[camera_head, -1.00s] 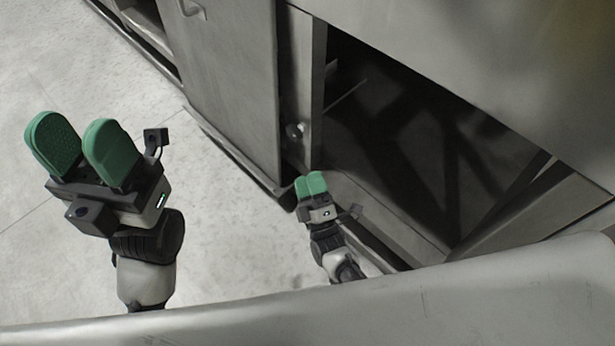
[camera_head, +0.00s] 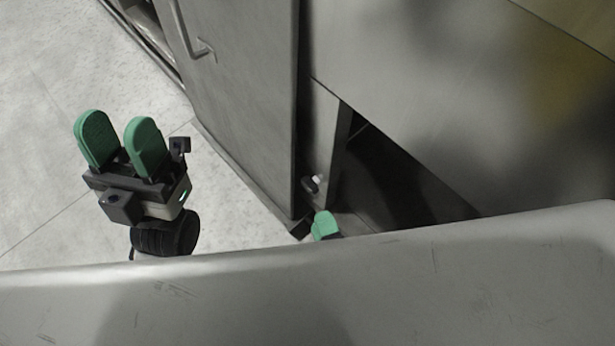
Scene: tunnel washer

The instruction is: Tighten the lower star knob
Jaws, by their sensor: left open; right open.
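A small dark knob with a pale end (camera_head: 311,184) sits on the narrow metal post beside the dark opening, low in the camera_head view. It is small, so I cannot make out a star shape. My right gripper (camera_head: 325,225) is just below the knob in the picture, apart from it. Only its green fingertips show; the rest is hidden behind the grey edge in front. It is open, and I see nothing in it. My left gripper (camera_head: 121,145) is open and empty at the left, above the pale floor, well away from the knob.
A broad grey metal edge (camera_head: 300,290) crosses the bottom of the view and hides what is behind it. A metal door panel with a handle (camera_head: 204,51) stands left of the knob. A large sloping panel (camera_head: 450,110) overhangs the dark opening. Floor at left is clear.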

